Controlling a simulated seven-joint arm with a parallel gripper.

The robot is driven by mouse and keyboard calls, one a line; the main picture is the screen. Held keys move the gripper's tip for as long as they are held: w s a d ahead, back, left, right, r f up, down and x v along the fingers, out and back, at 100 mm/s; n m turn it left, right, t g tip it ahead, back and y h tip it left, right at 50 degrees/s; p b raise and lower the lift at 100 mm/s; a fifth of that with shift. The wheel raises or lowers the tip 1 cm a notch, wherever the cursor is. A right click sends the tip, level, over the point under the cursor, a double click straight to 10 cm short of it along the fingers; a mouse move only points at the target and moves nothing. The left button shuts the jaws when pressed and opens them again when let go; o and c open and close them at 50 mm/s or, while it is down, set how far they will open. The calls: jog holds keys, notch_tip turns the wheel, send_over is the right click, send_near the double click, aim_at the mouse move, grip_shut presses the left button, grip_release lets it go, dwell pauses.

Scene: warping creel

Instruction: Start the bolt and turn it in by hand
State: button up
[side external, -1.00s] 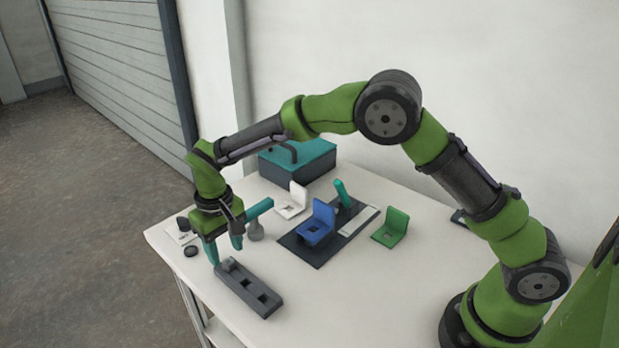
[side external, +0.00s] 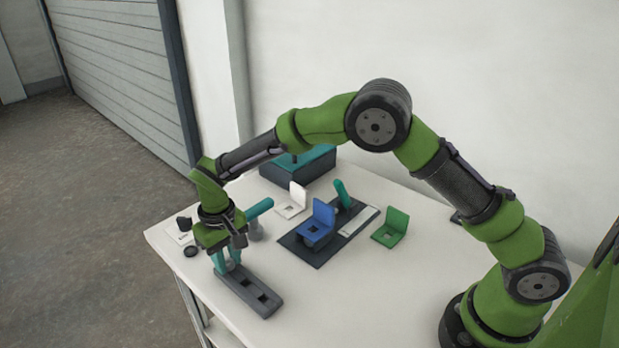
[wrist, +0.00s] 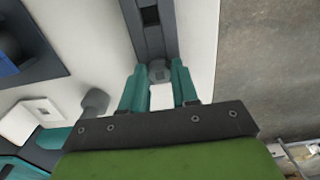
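A dark grey slotted bar (side external: 262,302) lies on the table under my gripper. It also runs up from the fingertips in the wrist view (wrist: 152,40). The bolt (wrist: 158,70) shows in the wrist view as a grey round head at the bar's near end. My gripper (wrist: 159,76) points down, its two teal fingertips against opposite sides of this head. In the side view the gripper (side external: 226,268) stands over the bar's far left end, and the fingers hide the bolt. How deep the bolt sits is hidden.
A blue bracket (side external: 318,225) stands on a dark mat (side external: 306,256). A white bracket (side external: 297,195), a green bracket (side external: 391,231) and a teal-topped box (side external: 298,172) stand around it. A grey knobbed piece (side external: 256,233) is close beside my gripper. The table's front right is clear.

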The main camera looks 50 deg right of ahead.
grip_shut()
jog(key=shift+r, duration=2.3)
jog(key=shift+r, duration=2)
jog(key=s+d+r+m, duration=0.1)
jog(key=s+d+r, duration=0.1)
jog(key=d, duration=0.7)
jog(key=s+d+r, duration=0.2)
jog(key=d, duration=0.7)
jog(key=shift+n, duration=0.5)
jog(key=s+f, duration=0.1)
jog(key=f, duration=0.1)
jog(key=d+f, duration=0.1)
jog(key=f, duration=0.1)
jog(key=s+f, duration=0.1)
jog(key=f, duration=0.1)
jog(key=shift+s+d+f, duration=0.25)
jog(key=shift+s, duration=0.05)
jog(key=shift+r, duration=0.15)
